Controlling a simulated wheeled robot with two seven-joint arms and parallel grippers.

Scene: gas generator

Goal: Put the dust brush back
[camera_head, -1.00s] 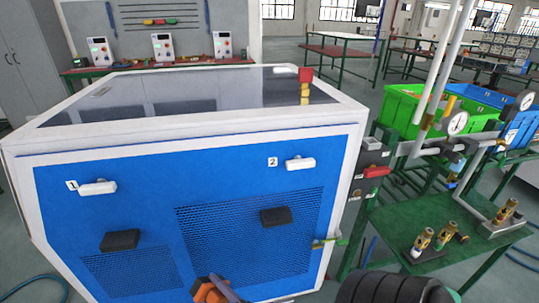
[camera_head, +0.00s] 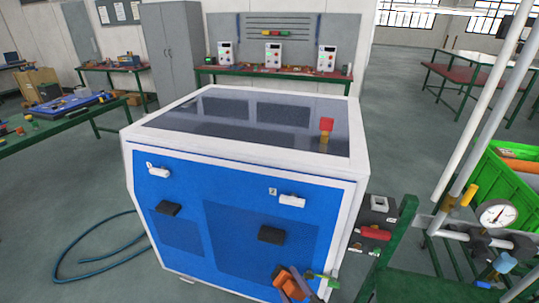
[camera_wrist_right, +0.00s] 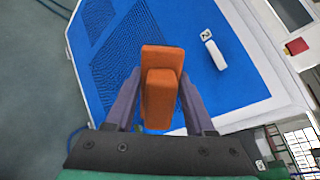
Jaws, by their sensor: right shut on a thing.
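My right gripper (camera_head: 295,284) shows at the bottom of the head view, in front of the blue generator (camera_head: 186,232). It is shut on an orange block-shaped thing (camera_head: 283,279), which seems to be the dust brush; no bristles show. In the right wrist view the orange brush (camera_wrist_right: 160,92) sits between the two grey fingers of the right gripper (camera_wrist_right: 160,105), with the blue generator panel beyond. Whether the brush touches the panel cannot be told. My left gripper is not in view.
A green-legged table (camera_head: 88,112) with blue and yellow items stands at the left. A bench with control boxes (camera_head: 273,54) is behind the generator. A gauge and pipes (camera_head: 497,213) and a green crate (camera_head: 510,185) are at the right. A hose (camera_head: 88,276) lies on open floor at the left.

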